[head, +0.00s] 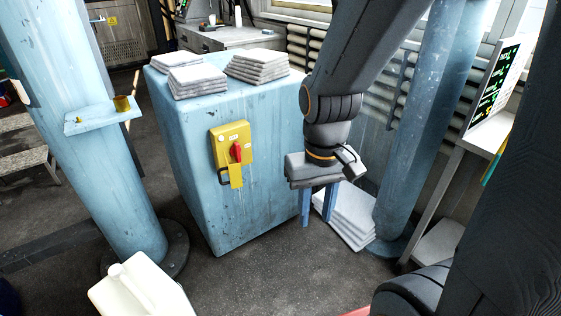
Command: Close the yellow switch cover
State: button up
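A yellow switch box (221,134) is mounted on the front of the light blue cabinet (262,210). A red switch handle (237,152) shows on it. A yellow flap (236,178), which looks like the cover, hangs at the lower part of the box with a dark loop (223,176) beside it. The red handle is exposed. The exact hinge of the cover is too small to tell. My gripper (317,215) points down, to the right of the box and apart from it. Its two blue fingers are spread, with nothing seen between them.
Stacks of white bags (258,66) lie on top of the cabinet, and more bags (350,222) lie on the floor behind my gripper. Blue columns stand left (85,130) and right (425,120). A white canister (140,290) stands front left. Floor before the cabinet is clear.

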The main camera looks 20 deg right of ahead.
aim_at(234, 171)
jog(key=z, duration=0.9)
jog(key=k, duration=0.7)
jog(key=u, duration=0.8)
jog(key=i, duration=1.6)
jog(key=u, duration=0.2)
